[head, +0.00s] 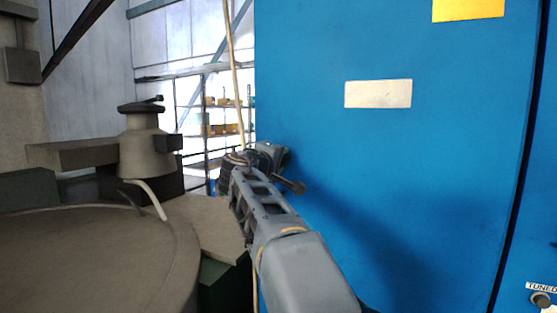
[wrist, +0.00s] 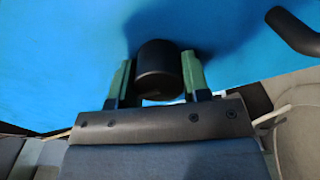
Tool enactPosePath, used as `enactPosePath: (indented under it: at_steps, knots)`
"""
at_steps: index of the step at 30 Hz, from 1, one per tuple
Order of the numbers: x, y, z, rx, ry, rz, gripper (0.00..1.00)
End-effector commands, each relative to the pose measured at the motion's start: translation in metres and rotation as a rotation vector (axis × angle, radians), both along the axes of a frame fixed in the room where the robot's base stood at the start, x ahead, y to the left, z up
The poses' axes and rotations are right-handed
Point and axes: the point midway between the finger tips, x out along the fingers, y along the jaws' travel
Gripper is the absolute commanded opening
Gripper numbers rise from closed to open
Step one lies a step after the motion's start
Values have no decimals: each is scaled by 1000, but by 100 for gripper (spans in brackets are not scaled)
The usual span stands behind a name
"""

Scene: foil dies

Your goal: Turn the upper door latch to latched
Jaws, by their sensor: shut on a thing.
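In the wrist view, my gripper (wrist: 159,74) has its two green-padded fingers on either side of a short black cylinder (wrist: 158,68), shut on it. The cylinder stands against the blue door and looks like the grip of the upper door latch. In the head view, my gripper (head: 268,155) is at the left edge of the blue door (head: 400,190). My own arm hides most of the latch there, and its turned position cannot be told.
A dark bar (wrist: 292,30) sticks out at the upper right of the wrist view, near the door. A white label (head: 378,94) and a yellow label (head: 467,9) are on the door. Grey machinery (head: 148,150) stands at the left, with shelving (head: 215,120) behind.

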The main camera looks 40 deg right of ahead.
Motion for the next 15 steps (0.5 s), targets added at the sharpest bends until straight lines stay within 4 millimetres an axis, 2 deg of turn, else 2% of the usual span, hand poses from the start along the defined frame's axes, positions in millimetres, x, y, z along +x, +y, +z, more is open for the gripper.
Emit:
enactPosePath:
  at_steps: [15]
  knots:
    - [0,0,1,-15,25,2,20]
